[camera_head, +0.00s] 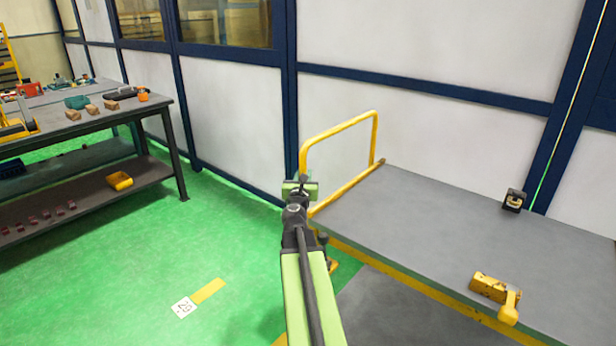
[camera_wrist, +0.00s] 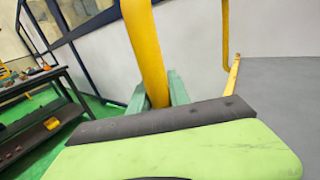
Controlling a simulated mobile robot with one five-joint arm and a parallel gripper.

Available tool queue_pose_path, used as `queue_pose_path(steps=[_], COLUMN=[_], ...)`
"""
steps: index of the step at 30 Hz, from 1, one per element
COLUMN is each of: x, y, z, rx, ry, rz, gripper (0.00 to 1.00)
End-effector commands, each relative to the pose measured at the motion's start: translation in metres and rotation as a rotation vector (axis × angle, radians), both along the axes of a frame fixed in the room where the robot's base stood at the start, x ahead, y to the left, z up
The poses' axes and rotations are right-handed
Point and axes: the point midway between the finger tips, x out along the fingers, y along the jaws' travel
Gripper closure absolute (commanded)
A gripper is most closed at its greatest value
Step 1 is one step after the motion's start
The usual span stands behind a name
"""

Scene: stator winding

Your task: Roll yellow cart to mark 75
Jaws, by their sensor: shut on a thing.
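The yellow cart has a grey deck (camera_head: 430,215) at the right of the head view and a yellow tube handle (camera_head: 340,129) at its left end. My gripper (camera_head: 301,187) is at the near upright of that handle. In the wrist view, my green gripper fingers (camera_wrist: 158,95) stand on both sides of the yellow upright (camera_wrist: 146,45) and are shut on it. A white floor tag (camera_head: 184,307), which seems to read 20, lies beside a yellow strip (camera_head: 208,291) left of the cart. I see no tag reading 75.
A yellow tool (camera_head: 492,289) and a small black device (camera_head: 514,200) sit on the deck. A workbench (camera_head: 160,110) with tools and blocks stands at the left. A panelled wall (camera_head: 400,130) runs behind the cart.

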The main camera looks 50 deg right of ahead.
Motion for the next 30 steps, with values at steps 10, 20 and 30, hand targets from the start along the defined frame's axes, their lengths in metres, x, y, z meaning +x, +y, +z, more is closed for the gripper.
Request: queue_pose_path(steps=[10,20,30], x=[-0.007,-0.009,-0.016], y=[-0.004,-0.007,0.018], z=[0.0,0.0,0.0], rx=[0.0,0.0,0.001], ry=[0.0,0.0,-0.001], rz=[-0.01,-0.013,-0.012], gripper=[0.72,0.56,0.56])
